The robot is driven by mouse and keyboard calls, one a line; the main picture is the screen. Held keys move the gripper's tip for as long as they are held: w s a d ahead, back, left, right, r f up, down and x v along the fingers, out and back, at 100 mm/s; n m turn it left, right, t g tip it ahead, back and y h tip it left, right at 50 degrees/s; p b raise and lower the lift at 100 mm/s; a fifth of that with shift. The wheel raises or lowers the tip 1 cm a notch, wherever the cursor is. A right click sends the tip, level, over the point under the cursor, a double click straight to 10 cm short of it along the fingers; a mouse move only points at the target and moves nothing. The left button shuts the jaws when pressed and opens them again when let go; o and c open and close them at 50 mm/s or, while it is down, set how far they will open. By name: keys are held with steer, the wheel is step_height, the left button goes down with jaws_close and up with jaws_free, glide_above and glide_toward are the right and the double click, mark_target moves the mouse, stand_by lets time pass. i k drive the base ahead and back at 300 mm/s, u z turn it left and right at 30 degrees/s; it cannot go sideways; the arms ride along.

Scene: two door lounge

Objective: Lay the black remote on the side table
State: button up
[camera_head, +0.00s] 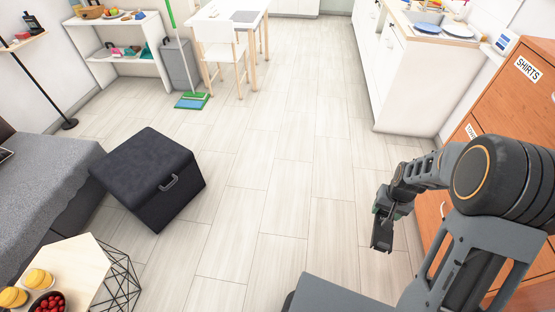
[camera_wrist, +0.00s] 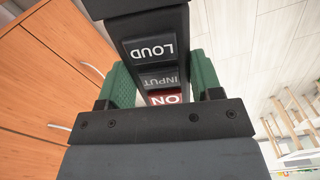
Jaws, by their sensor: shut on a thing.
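The black remote (camera_wrist: 160,52) is held between the green fingers of my gripper (camera_wrist: 163,88) in the wrist view. Its keys read LOUD, INPUT and a red ON. In the head view the remote (camera_head: 381,236) hangs below my gripper (camera_head: 384,208), above bare floor at the right. A small table (camera_head: 78,264) with a pale wooden top and black wire frame stands at the lower left, far from my gripper. The table is cut off by the picture edge.
A dark storage cube (camera_head: 150,180) with a handle stands tilted-looking between the grey sofa (camera_head: 45,180) and open floor. Orange-brown drawers (camera_head: 515,95) are close beside my arm at the right. The middle floor is clear.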

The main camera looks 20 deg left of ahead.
mark_target(79, 262)
steer(key=u, duration=0.95)
steer(key=i, duration=1.35)
steer(key=u, duration=1.65)
steer(key=i, duration=1.35)
steer(key=u, duration=1.7)
steer(key=i, duration=0.9)
steer(key=u, duration=0.7)
